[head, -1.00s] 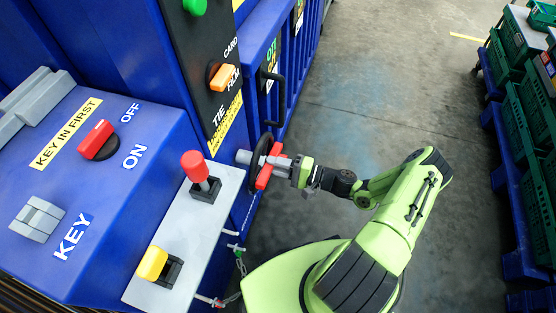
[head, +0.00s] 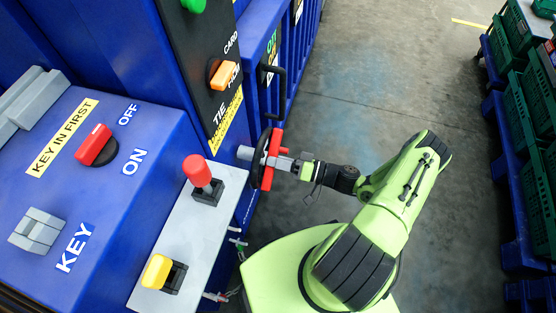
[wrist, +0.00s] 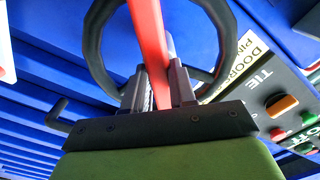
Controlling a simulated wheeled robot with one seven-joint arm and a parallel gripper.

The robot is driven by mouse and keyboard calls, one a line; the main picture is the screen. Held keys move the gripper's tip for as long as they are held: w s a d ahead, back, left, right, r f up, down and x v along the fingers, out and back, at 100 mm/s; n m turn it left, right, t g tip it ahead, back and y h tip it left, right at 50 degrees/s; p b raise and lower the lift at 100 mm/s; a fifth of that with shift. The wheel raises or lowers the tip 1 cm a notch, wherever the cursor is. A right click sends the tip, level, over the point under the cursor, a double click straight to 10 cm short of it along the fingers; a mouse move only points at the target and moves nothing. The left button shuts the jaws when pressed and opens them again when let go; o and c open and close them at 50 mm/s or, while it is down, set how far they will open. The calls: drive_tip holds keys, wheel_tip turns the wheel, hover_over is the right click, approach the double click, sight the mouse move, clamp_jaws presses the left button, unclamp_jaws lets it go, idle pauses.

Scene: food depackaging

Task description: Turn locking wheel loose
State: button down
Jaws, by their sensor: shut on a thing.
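The locking wheel is a black ring (head: 266,174) with a red bar (head: 272,154) across it, mounted on the side of the blue machine by a grey shaft. In the wrist view the black ring (wrist: 91,48) surrounds the red bar (wrist: 146,32), which runs down between my fingers. My gripper (head: 279,163) is shut on the red bar; its grey fingers (wrist: 158,88) press on both sides of it in the wrist view. The far end of the shaft is hidden behind the wheel there.
The blue machine (head: 120,205) fills the left, with a red lever (head: 197,169), a yellow lever (head: 156,270) and a red switch (head: 94,144) on top. A black handle (head: 281,80) sticks out beyond the wheel. Green crates (head: 520,105) stand at right. Open floor lies between.

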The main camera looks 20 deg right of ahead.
drive_tip(key=shift+n, duration=4.1)
drive_tip(key=c, duration=0.9)
unclamp_jaws()
drive_tip(key=p+v, duration=0.1)
drive_tip(key=v, duration=1.4)
drive_tip(key=shift+s+d, duration=0.25)
drive_tip(key=shift+d, duration=0.05)
